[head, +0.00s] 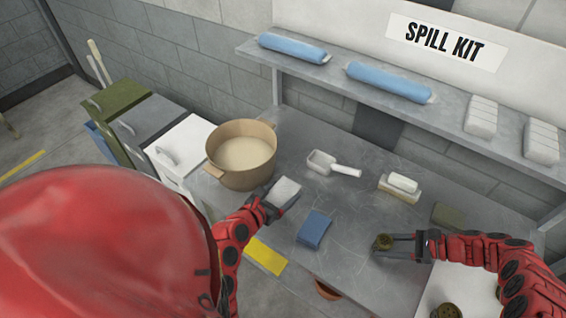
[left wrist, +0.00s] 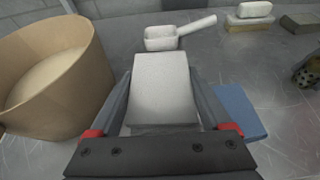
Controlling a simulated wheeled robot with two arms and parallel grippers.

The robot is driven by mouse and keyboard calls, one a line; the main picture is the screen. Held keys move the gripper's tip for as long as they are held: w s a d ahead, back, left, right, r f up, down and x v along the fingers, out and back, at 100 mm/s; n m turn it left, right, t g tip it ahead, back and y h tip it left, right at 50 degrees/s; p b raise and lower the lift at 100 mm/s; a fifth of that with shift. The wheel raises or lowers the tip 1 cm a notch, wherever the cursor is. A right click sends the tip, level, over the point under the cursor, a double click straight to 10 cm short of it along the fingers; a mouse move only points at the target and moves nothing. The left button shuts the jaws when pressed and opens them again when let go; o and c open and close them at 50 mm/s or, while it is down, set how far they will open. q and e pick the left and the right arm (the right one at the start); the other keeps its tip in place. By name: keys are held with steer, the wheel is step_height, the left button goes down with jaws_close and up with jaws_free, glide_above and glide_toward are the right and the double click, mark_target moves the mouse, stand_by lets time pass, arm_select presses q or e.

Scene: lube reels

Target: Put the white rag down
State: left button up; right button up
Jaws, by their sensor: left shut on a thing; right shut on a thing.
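The white rag (head: 284,190) is a folded pale block between the fingers of my left gripper (head: 277,198), above the grey table just right of the tan tub. In the left wrist view the rag (left wrist: 162,88) fills the space between both fingers, and the gripper is shut on it. A folded blue rag (head: 314,229) lies on the table to its right and also shows in the left wrist view (left wrist: 240,110). My right gripper (head: 386,247) is shut on a small brass-coloured fitting (head: 383,242) over the table's right part.
The tan tub (head: 242,178) of pale granules stands at the table's left. A white scoop (head: 333,164), a beige block with a white piece on top (head: 400,188) and an olive rag (head: 447,215) lie behind. A shelf (head: 325,73) overhangs the back. Bare table lies between the blue rag and scoop.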

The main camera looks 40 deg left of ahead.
arm_select(q)
steer(key=shift+d+f, duration=0.15)
steer(key=shift+f, duration=0.55)
steer(key=shift+d+f, duration=0.1)
steer(key=shift+f, duration=0.55)
step_height(320, 180, down, 5)
steer(key=shift+f, duration=0.1)
steer(key=shift+a+f, duration=0.15)
steer(key=shift+f, duration=0.1)
steer(key=shift+f, duration=0.1)
steer(key=o, duration=1.3)
steer(key=v, duration=1)
steer(key=shift+a, duration=0.15)
steer(key=shift+v, duration=1)
